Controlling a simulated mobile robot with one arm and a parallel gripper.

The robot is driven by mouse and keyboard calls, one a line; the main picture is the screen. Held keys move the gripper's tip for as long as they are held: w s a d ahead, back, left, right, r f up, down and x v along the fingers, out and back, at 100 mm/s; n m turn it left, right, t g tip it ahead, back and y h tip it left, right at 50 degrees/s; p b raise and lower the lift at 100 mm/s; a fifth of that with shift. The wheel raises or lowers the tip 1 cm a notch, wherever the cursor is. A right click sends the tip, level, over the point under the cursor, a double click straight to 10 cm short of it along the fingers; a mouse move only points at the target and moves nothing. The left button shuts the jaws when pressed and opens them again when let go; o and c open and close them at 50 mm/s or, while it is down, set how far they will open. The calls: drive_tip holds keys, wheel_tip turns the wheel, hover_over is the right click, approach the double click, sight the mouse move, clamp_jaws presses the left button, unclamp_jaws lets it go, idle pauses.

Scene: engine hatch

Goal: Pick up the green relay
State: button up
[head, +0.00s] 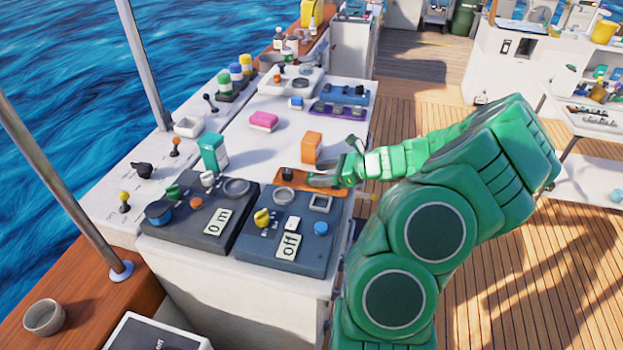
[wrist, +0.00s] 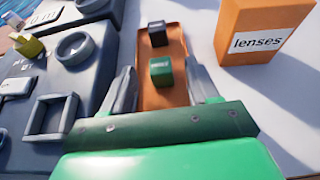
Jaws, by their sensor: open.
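The green relay (wrist: 161,71) is a small green block with light lettering on its face, in the wrist view. It sits in a narrow orange tray (wrist: 177,42), in front of a small black block (wrist: 157,34). My gripper (wrist: 163,88) is open, with one finger on each side of the tray's near end and the relay ahead between them. I cannot tell whether the fingers touch the tray. In the head view my gripper (head: 316,174) is low over the orange tray (head: 290,184), and the relay cannot be made out there.
An orange box marked "lenses" (wrist: 262,32) stands close to the right of the tray in the wrist view. A pink block (head: 264,120) and a teal box (head: 213,152) stand farther back on the white counter.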

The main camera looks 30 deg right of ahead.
drive_tip(key=shift+w+a+f, duration=0.2)
drive_tip(key=shift+w+a, duration=0.1)
clamp_jaws()
drive_tip(key=shift+r, duration=0.1)
